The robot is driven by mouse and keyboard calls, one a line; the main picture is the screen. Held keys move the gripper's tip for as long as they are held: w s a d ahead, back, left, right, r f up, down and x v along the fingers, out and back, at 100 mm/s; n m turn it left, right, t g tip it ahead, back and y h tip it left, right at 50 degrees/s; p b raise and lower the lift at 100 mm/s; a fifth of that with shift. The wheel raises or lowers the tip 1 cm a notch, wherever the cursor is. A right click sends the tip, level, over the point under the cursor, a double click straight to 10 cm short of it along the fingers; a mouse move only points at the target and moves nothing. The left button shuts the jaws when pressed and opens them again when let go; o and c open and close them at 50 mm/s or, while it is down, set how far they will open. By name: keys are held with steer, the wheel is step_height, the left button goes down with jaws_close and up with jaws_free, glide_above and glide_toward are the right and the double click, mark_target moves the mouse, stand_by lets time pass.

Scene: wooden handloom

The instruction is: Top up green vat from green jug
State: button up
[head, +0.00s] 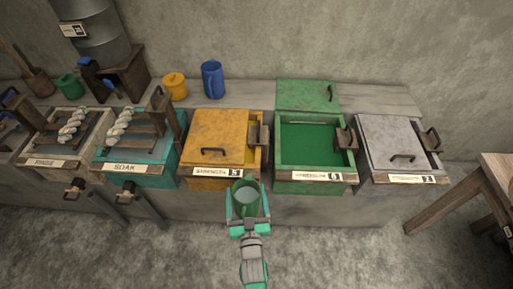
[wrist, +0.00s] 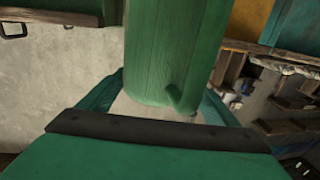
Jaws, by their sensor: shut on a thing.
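My gripper (head: 247,214) is shut on the green jug (head: 246,195) and holds it in front of the row of vats, near the gap between the yellow and green vats. In the wrist view the jug (wrist: 170,50) fills the upper middle between the teal fingers, and its handle shows low on its right. The green vat (head: 309,178) is up and to the right of the jug. Its green lid (head: 306,95) stands open at the back and dark green liquid (head: 307,138) shows inside. What the jug holds cannot be told.
The yellow vat (head: 218,137) and grey vat (head: 393,143) flank the green vat, both with lids down. A blue jug (head: 212,79) and yellow jug (head: 175,86) stand on the back ledge. A wooden table (head: 483,182) is at the right. The floor in front is clear.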

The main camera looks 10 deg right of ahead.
steer(key=a+f+y, duration=0.1)
steer(key=a+f, duration=0.2)
steer(key=f, duration=0.5)
steer(key=a+f+n+y, duration=0.1)
steer(key=a+f, duration=0.3)
steer(key=f, duration=0.3)
steer(key=shift+f, duration=0.4)
steer(key=shift+d, duration=0.1)
